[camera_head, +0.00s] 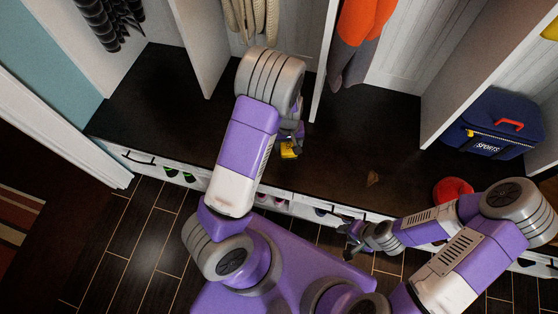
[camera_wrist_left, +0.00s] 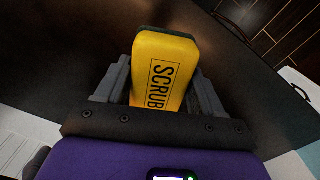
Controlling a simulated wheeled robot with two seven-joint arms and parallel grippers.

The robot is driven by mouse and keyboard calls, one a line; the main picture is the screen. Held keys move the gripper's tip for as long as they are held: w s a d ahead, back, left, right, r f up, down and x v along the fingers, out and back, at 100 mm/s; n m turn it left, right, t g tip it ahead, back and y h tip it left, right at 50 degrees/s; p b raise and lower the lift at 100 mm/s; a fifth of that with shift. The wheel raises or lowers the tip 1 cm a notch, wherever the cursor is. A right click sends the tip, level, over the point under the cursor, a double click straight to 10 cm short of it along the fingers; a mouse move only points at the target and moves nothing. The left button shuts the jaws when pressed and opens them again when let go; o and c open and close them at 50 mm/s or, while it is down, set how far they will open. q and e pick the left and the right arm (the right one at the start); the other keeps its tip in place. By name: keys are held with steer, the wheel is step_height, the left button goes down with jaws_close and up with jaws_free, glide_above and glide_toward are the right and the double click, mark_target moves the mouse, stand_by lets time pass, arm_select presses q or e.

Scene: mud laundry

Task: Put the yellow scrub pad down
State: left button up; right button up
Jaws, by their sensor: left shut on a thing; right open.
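The yellow scrub pad (camera_wrist_left: 165,70) is a block with a dark layer and the word SCRUB on it. My left gripper (camera_wrist_left: 160,85) is shut on it, with one finger on each side. In the head view the pad (camera_head: 289,150) shows as a small yellow patch at my left gripper (camera_head: 292,140), over the dark bench top (camera_head: 340,165). The wrist hides part of the gripper. I cannot tell whether the pad touches the bench. My right gripper (camera_head: 350,238) is open and empty near the bench's front edge.
A small brown thing (camera_head: 373,179) lies on the bench, with a red round thing (camera_head: 453,190) further right. A blue sports bag (camera_head: 493,124) stands at the right. White dividers (camera_head: 201,50) rise at the back. The bench top left of my left arm is clear.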

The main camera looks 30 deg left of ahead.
arm_select(q)
steer(key=a+f+n, duration=0.4)
steer(key=f+n, duration=0.1)
steer(key=f, duration=0.2)
steer(key=b, duration=0.2)
glide_above(277, 165)
step_height(277, 165, down, 6)
steer(key=shift+f, duration=0.25)
steer(key=shift+f+b, duration=0.85)
steer(key=shift+f, duration=1.05)
steer(key=shift+f, duration=0.1)
steer(key=o, duration=0.5)
steer(key=shift+f, duration=0.1)
steer(key=o, duration=0.4)
